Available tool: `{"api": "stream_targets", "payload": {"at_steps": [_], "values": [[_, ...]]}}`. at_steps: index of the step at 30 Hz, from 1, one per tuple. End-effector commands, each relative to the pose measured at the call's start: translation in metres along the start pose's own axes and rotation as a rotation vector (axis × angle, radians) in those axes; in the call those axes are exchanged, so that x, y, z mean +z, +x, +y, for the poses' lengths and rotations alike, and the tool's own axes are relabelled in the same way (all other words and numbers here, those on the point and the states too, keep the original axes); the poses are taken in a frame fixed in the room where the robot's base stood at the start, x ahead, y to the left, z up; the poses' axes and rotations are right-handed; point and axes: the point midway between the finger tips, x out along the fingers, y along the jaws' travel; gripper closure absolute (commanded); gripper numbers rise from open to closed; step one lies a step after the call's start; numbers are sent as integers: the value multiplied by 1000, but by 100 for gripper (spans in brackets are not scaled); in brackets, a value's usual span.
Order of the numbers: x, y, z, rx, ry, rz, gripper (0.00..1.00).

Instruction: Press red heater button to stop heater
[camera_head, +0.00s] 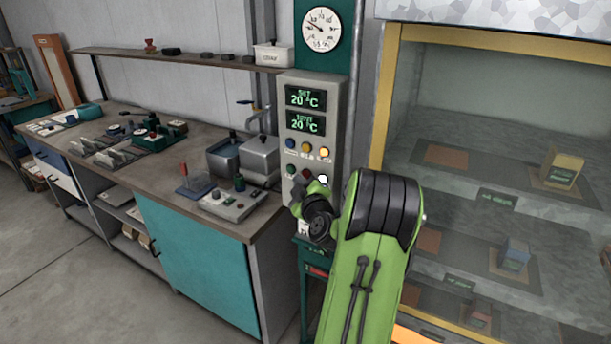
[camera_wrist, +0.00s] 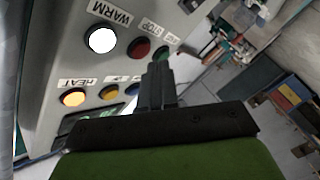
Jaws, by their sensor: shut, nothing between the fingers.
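The red button (camera_wrist: 139,47), beside a STOP label, is on the grey control panel (camera_head: 340,100). It also shows in the head view (camera_head: 306,174), in the lower row between a green button (camera_head: 291,170) and a lit white button (camera_head: 323,179). In the wrist view, the white WARM button (camera_wrist: 102,40) is left of red and the green button (camera_wrist: 160,56) right. My gripper (camera_wrist: 158,70) is shut and empty, in front of the panel, its tips just below red and green in the picture. I cannot tell whether they touch the panel.
Displays (camera_head: 305,97) read 20 °C. An orange HEAT button (camera_head: 324,153) glows in the upper row. A workbench (camera_head: 100,170) with boxes and devices stands left. A glass-fronted cabinet (camera_head: 385,95) with shelves stands right. A gauge (camera_head: 322,29) hangs above the panel.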

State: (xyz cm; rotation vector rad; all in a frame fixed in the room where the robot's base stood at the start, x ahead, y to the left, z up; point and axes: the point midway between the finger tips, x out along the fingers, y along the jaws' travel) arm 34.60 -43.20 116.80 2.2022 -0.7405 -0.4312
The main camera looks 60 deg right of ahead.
Motion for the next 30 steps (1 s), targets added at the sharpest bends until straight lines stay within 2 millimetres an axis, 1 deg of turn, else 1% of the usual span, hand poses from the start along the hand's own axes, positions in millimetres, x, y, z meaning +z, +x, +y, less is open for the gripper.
{"api": "stream_targets", "payload": {"at_steps": [18, 30], "values": [[0, 0, 0, 0, 0, 0, 100], [4, 6, 4, 0, 0, 0, 100]]}}
